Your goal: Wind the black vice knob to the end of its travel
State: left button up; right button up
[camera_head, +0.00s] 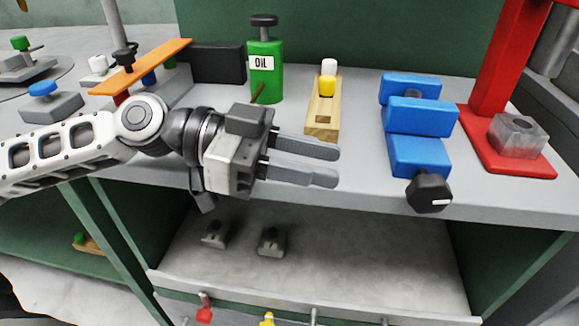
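The black vice knob (430,193) sits at the front end of the blue vice (420,117), just over the bench's front edge. It is many-sided, with a white mark on its face. The vice's blue blocks stand in a row running back from the knob. My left gripper (338,166) reaches in from the left in front of the bench edge, with its fingers pointing right toward the knob. The fingers are parted with nothing between them, and a clear gap separates them from the knob. My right gripper does not show.
A red press (480,135) with a clear block (517,135) stands right of the vice. A wooden block (322,123) with white and yellow pegs and a green oil bottle (266,83) stand behind my gripper. A shelf (350,260) lies below the bench (350,185).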

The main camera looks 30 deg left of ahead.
pick_arm(q)
jog(key=shift+b+v, duration=0.55)
jog(key=shift+v, duration=0.8)
jog(key=shift+s, duration=0.1)
